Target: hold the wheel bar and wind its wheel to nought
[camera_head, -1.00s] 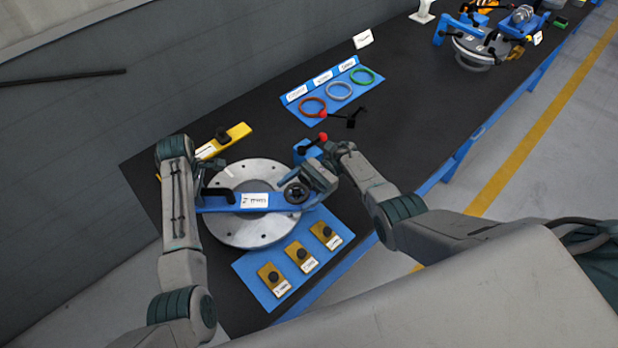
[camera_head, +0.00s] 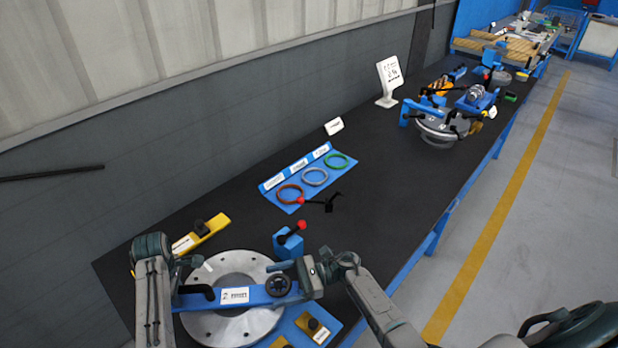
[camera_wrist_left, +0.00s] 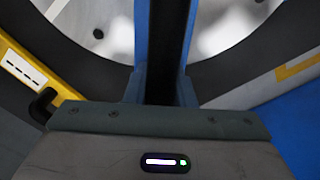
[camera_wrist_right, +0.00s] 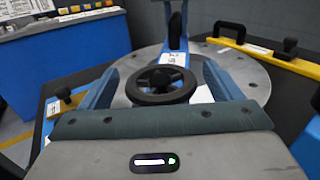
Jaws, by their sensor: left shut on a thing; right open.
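The wheel bar (camera_head: 262,295) is a blue bar with a white label, lying across a round grey metal flange (camera_head: 245,265). A black handle stands near its left end, and a black handwheel (camera_head: 279,285) sits at its right end. My left gripper (camera_head: 182,284) is shut on the handle; in the left wrist view the dark handle (camera_wrist_left: 165,45) runs between the fingers. My right gripper (camera_head: 306,276) is open beside the wheel. In the right wrist view the wheel (camera_wrist_right: 160,86) appears between the spread fingers. Any wheel marking is unreadable.
A blue block with a red-knobbed lever (camera_head: 288,243) stands just behind the wheel. Yellow plates with black knobs (camera_head: 313,328) lie in front, and a yellow bar (camera_head: 203,232) lies behind left. Coloured rings (camera_head: 315,177) lie farther back. A white sign (camera_head: 389,78) stands beyond. The black mid-table is mostly clear.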

